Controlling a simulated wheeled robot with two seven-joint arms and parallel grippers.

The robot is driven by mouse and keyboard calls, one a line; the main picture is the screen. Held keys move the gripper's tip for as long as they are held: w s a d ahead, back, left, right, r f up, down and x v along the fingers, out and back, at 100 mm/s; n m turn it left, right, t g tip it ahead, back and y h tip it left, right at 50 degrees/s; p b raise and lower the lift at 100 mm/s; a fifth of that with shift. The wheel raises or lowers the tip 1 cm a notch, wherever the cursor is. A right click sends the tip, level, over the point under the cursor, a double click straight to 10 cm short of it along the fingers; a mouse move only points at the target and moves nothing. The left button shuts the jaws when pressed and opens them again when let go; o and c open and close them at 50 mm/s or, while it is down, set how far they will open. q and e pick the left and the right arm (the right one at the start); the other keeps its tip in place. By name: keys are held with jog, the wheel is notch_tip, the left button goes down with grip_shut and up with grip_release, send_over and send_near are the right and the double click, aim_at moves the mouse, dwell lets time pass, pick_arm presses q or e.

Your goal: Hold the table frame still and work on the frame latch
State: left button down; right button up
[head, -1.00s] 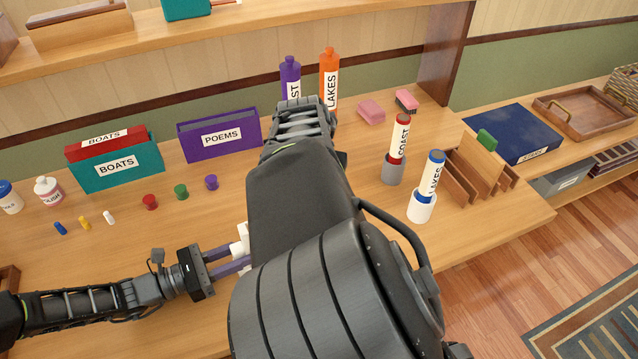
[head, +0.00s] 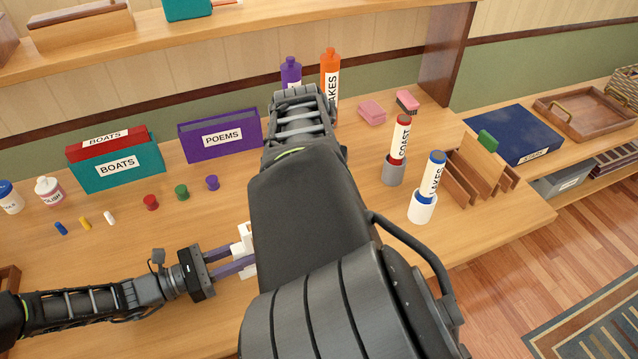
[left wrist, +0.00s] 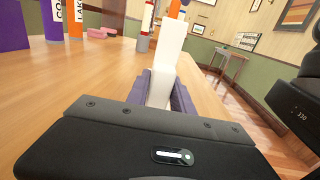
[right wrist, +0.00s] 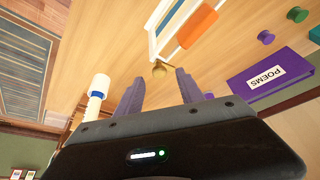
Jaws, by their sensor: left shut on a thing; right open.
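The white table frame (head: 246,240) stands near the front of the table in the head view, mostly hidden behind my right arm. My left gripper (head: 240,262) is shut on its white edge; the left wrist view shows the white upright piece (left wrist: 168,62) between the fingers. A small brass piece (right wrist: 161,69), perhaps the latch, lies just beyond the tips of my open right gripper (right wrist: 158,80). Contact cannot be told.
Red (head: 151,202), green (head: 181,192) and purple (head: 212,182) caps stand behind the frame. A purple POEMS box (head: 205,152) stands farther back.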

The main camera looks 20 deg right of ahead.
jog(key=v, duration=0.9)
jog(key=shift+r, duration=0.15)
pick_arm(q)
jog(key=c, duration=1)
grip_release()
jog(key=shift+c, duration=0.2)
pick_arm(e)
jog(key=shift+a, duration=0.1)
pick_arm(q)
jog(key=shift+a, duration=0.15)
jog(key=a, duration=0.8)
jog(key=s+a, duration=0.1)
jog(key=a, duration=0.2)
jog(key=shift+a, duration=0.4)
